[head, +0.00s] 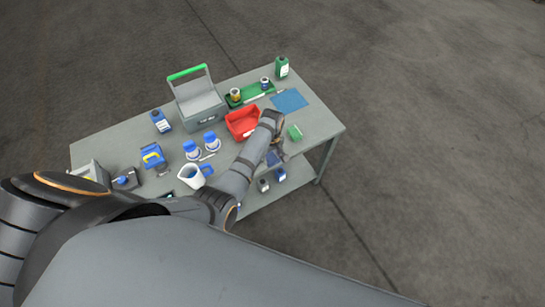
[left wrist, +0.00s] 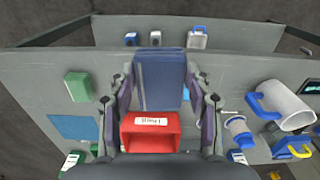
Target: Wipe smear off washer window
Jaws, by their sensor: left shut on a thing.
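My left gripper (head: 276,151) is over the front edge of a grey table. In the left wrist view my left gripper (left wrist: 160,98) is shut on a dark blue folded cloth or pad (left wrist: 160,78), held between both fingers. The blue pad (head: 273,158) shows only partly in the head view, mostly hidden by the gripper. The washer window and the smear are in neither view. My right gripper is not in view.
The grey table (head: 322,120) bears a red bin (head: 243,123), a green block (head: 295,132), a flat blue sheet (head: 289,101), a white jug (head: 191,177), a green-handled toolbox (head: 198,107) and a green bottle (head: 282,67). Bottles stand on a lower shelf. Floor at right is clear.

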